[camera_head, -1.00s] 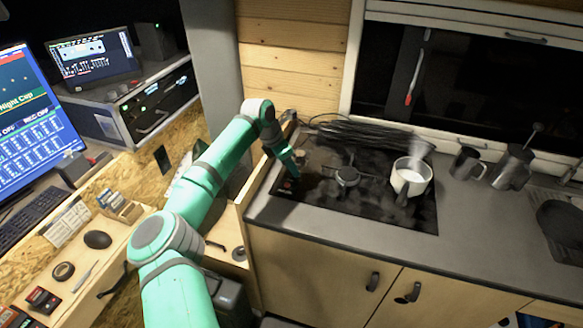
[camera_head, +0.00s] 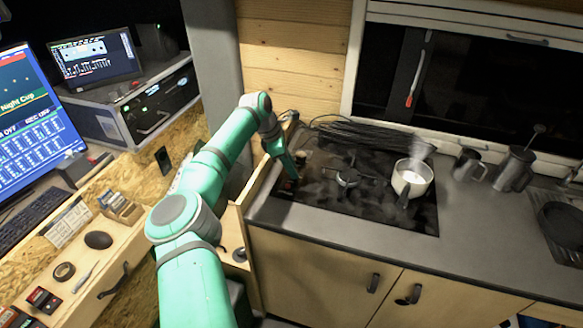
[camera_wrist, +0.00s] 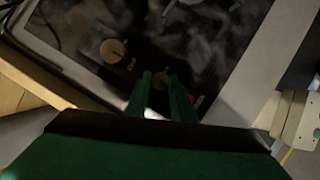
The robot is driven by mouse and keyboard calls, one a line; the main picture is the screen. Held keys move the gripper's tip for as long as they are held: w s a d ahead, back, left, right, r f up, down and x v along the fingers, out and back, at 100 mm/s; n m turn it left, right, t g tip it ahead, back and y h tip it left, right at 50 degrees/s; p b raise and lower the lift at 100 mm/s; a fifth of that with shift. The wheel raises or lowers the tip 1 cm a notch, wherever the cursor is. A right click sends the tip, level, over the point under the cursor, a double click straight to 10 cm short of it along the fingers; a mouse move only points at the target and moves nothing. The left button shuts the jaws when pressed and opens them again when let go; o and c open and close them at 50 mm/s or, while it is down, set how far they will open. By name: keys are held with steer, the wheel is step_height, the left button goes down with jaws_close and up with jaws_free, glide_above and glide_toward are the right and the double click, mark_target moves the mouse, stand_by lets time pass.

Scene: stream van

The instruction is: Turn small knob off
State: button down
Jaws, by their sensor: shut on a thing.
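In the wrist view the two green fingers of my gripper (camera_wrist: 160,92) are closed around the small knob (camera_wrist: 160,81) at the near edge of the black cooktop. A larger round knob (camera_wrist: 113,50) sits up and to the left of it, apart from the fingers. In the head view my gripper (camera_head: 292,179) points down at the left front corner of the cooktop (camera_head: 330,208). The small knob is hidden there by the fingertips. How far the knob is turned cannot be told.
A steaming white pot (camera_head: 412,178) stands on the right of the cooktop, beside a bare burner (camera_head: 347,177). Dark cables (camera_head: 365,133) lie behind it. Metal mugs (camera_head: 468,164) stand to the right. A wooden panel (camera_head: 236,225) borders the counter on the left.

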steer(key=shift+a, duration=0.15)
steer(key=c, duration=1.5)
jaws_free()
steer(key=shift+a+r, duration=0.1)
steer(key=shift+r, duration=0.15)
steer(key=v, duration=1)
